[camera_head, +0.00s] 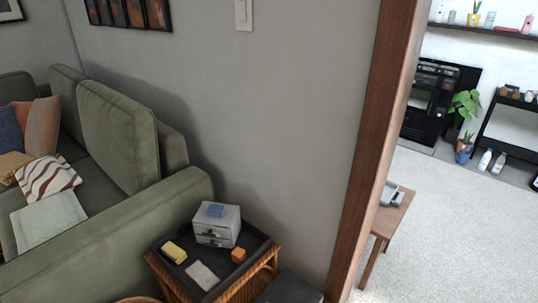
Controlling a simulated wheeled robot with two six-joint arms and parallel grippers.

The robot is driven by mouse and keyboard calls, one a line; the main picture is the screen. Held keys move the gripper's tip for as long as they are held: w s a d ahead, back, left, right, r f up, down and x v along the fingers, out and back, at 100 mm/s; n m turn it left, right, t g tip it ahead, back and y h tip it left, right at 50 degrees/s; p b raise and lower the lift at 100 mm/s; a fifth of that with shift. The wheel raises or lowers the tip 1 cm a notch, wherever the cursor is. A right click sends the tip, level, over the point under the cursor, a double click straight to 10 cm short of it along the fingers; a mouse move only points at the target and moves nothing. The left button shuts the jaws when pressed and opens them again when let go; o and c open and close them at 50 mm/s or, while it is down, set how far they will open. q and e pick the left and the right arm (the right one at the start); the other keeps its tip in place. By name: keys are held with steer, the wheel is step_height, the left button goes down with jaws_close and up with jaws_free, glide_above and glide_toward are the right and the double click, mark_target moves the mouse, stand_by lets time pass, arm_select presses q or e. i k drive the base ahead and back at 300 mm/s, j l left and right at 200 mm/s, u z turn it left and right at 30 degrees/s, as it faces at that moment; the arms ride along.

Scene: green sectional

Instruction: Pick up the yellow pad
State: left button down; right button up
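The yellow pad (174,252) is a small block lying on the dark tray top of a wicker side table (225,289), near its left corner. It is left of a small grey drawer box (217,231) and does not appear to touch it. Neither of my grippers is in view.
A blue pad (216,210) lies on the drawer box. A light grey pad (203,275) and an orange block (239,255) are also on the tray. The green sofa (110,235) stands left, the wall behind. A doorway with a wooden frame (372,150) opens right.

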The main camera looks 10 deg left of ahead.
mark_target(170, 250)
steer(key=u, duration=1.2)
